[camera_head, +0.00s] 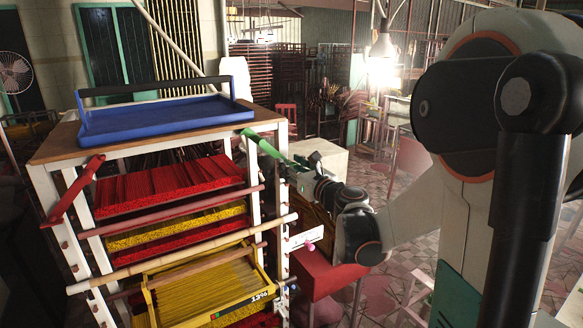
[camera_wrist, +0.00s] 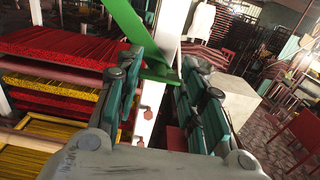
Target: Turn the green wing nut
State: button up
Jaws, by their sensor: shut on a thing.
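The green wing nut (camera_head: 262,145) is a long green bar at the top of the rack's right front post. In the wrist view the green wing nut (camera_wrist: 130,22) slants down from the top, with its lower end between my fingers. My gripper (camera_head: 292,172) is at the right of the rack, beside that post. In the wrist view my gripper (camera_wrist: 162,70) has teal finger pads on both sides of the bar's lower end and is shut on it. The exact contact is partly hidden by the fingers.
The rack (camera_head: 255,205) holds red and yellow incense bundles (camera_head: 165,186), with a blue tray (camera_head: 165,118) on top. A similar red bar (camera_head: 73,190) is on its left post. A white box (camera_head: 325,157) and a red table (camera_head: 325,275) stand close to my arm.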

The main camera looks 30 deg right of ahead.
jog(key=shift+n, duration=0.3)
jog(key=shift+c, duration=0.3)
jog(key=n+b, duration=0.4)
jog(key=n, duration=1.4)
jog(key=shift+f+n+b, duration=0.1)
jog(key=shift+n+b, duration=0.2)
jog(key=shift+b, duration=0.1)
jog(key=shift+o, duration=0.2)
jog(key=shift+s+a, duration=0.1)
jog(key=o, duration=1)
jog(key=shift+o, duration=0.2)
